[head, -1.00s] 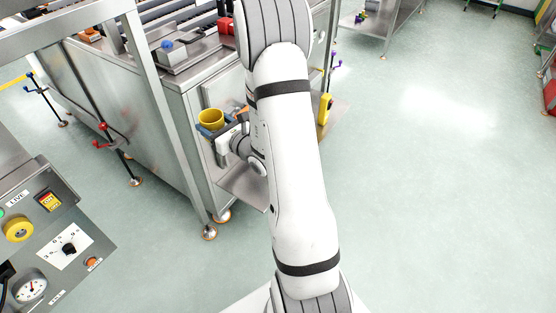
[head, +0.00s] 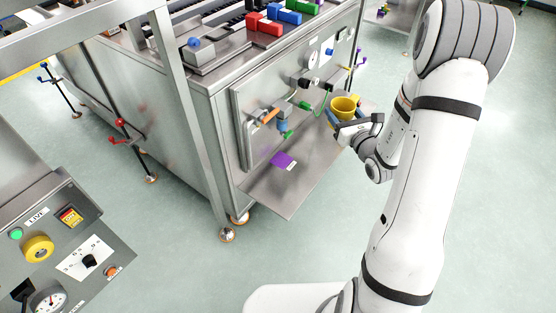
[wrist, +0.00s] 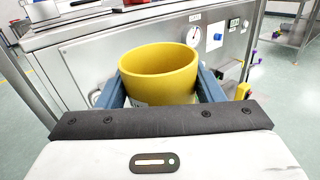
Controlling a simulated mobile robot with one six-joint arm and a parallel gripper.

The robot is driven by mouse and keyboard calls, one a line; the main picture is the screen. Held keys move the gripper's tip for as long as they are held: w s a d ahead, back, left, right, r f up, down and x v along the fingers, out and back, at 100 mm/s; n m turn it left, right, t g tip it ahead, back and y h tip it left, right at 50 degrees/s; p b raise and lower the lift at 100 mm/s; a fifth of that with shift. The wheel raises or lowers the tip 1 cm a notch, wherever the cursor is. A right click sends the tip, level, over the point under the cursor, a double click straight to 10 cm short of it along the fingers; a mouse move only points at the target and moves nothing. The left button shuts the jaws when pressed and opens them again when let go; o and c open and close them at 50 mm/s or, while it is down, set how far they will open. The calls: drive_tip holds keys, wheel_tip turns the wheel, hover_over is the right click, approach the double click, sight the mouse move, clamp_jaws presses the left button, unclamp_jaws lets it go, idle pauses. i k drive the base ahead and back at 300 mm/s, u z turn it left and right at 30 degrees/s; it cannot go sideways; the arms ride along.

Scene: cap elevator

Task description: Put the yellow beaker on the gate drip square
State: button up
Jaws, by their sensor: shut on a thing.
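The yellow beaker (head: 343,107) is upright and open at the top. My gripper (head: 345,117) is shut on it and holds it over the outer right part of the steel shelf (head: 290,196). In the wrist view, the beaker (wrist: 158,74) sits between the two blue fingers of my gripper (wrist: 160,92). Its lower part is hidden by the gripper body. A flat purple square (head: 283,160) with a small white label lies on the shelf, left of the beaker and apart from it. It looks like the drip square.
Above the purple square, an orange-handled valve (head: 268,117) and a green spout piece (head: 287,134) stick out from the machine's front panel. Red bricks (head: 264,23) and blue bricks lie on the machine top. A control panel (head: 75,240) stands at lower left.

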sight(280, 160)
drive_tip(key=z, duration=0.45)
drive_tip(key=i, duration=1)
drive_tip(key=u, duration=0.45)
